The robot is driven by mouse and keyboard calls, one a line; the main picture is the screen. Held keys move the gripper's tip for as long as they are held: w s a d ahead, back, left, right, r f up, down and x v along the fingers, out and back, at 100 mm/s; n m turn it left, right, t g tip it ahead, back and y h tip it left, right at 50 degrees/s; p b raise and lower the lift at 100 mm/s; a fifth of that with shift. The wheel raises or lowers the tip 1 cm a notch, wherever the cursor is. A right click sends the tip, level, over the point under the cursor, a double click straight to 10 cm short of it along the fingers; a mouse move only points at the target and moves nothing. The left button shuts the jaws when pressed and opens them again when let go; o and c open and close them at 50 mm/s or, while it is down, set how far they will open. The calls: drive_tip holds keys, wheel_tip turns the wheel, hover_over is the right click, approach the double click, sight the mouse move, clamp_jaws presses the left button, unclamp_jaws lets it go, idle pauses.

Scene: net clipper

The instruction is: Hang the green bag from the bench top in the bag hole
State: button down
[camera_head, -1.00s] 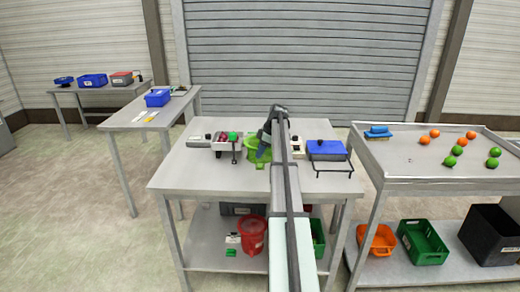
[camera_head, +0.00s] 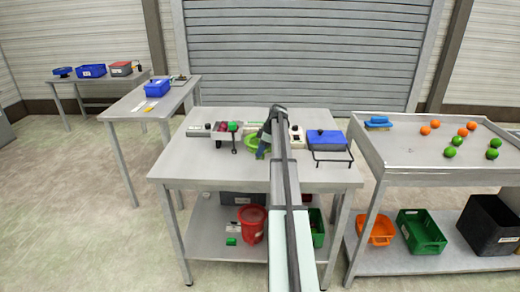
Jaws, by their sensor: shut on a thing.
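The green bag (camera_head: 252,141) is on or just above the bench top (camera_head: 190,172), left of my arm and partly hidden by it. My gripper (camera_head: 262,152) is at the bag's right side and is shut on it. The fingertips are small and dark, so the exact grip point is hard to see. A grey device with a red part and a green knob (camera_head: 232,127) stands just left of the bag. I cannot make out the bag hole at this size.
A blue-topped box (camera_head: 326,143) with a black wire frame (camera_head: 333,159) stands at the bench's right. A white box (camera_head: 297,136) is right of my arm. A red bucket (camera_head: 251,223) stands on the lower shelf. A tray table (camera_head: 420,170) with oranges and green fruit is at right.

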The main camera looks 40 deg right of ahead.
idle(0.5)
drive_tip(key=c, duration=0.9)
unclamp_jaws()
drive_tip(key=shift+f, duration=0.1)
drive_tip(key=shift+o, duration=0.2)
wheel_tip(320, 180, up, 9)
idle(0.3)
idle(0.8)
